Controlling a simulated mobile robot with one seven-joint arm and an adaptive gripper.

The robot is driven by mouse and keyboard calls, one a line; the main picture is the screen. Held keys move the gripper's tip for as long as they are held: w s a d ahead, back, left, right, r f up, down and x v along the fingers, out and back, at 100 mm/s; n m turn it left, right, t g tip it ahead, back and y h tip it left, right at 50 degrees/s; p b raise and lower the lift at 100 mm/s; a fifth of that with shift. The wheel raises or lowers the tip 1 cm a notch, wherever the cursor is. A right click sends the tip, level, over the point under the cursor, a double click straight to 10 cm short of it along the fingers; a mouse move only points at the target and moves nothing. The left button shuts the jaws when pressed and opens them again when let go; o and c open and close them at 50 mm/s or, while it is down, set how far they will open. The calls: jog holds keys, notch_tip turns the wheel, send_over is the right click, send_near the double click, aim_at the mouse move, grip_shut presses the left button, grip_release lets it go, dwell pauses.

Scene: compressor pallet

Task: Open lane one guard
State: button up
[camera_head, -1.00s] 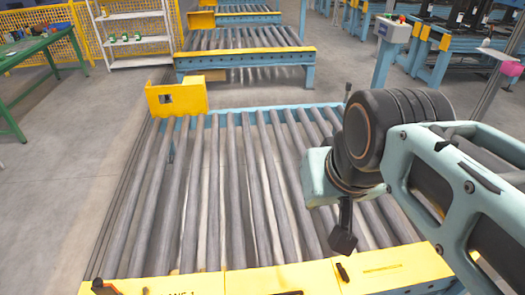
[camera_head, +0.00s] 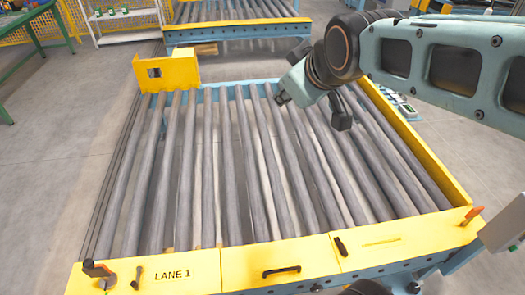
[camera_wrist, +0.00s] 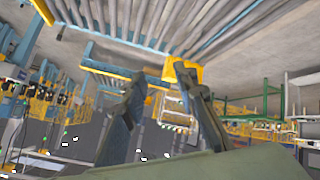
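The lane one conveyor carries a yellow front with a panel marked LANE 1 (camera_head: 172,274) at the left. Beside it is a yellow middle panel (camera_head: 310,258) with a black handle (camera_head: 282,271), lying flat across the front edge. I cannot tell which panel is the guard. A small dark latch (camera_head: 341,246) sits at the right end of the middle panel. My gripper (camera_wrist: 160,75) shows two dark fingers apart and nothing between them. In the head view my wrist is above the far right rollers, well away from the front panels; the fingers are mostly hidden there.
Grey rollers (camera_head: 205,170) fill the lane, with a yellow rail (camera_head: 425,160) on the right and a yellow bracket (camera_head: 167,70) at the far left. An orange-tipped knob (camera_head: 472,215) stands at the front right. Another conveyor (camera_head: 235,32) lies behind.

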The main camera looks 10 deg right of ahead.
jog(key=w+a+r+n+t+y+b, duration=0.1)
jog(key=w+a+n+t+b, duration=0.15)
jog(key=w+n, duration=0.4)
jog(key=w+a+r+n+t+y+b, duration=0.1)
jog(key=w+a+n+t+b, duration=0.2)
jog(key=w, duration=0.6)
jog(key=n+g+h+b, duration=0.1)
jog(key=g+h+b, duration=0.2)
jog(key=g+b, duration=1.5)
send_near(282, 270)
jog(key=shift+t, duration=0.25)
jog(key=f+b, duration=0.1)
jog(key=f, duration=0.1)
jog(key=s+f+b, duration=0.1)
jog(key=f, duration=0.2)
jog(key=f+b, duration=0.1)
jog(key=f, duration=0.1)
jog(key=shift+s+d+f, duration=0.15)
jog(key=shift+s+f, duration=0.25)
grip_shut()
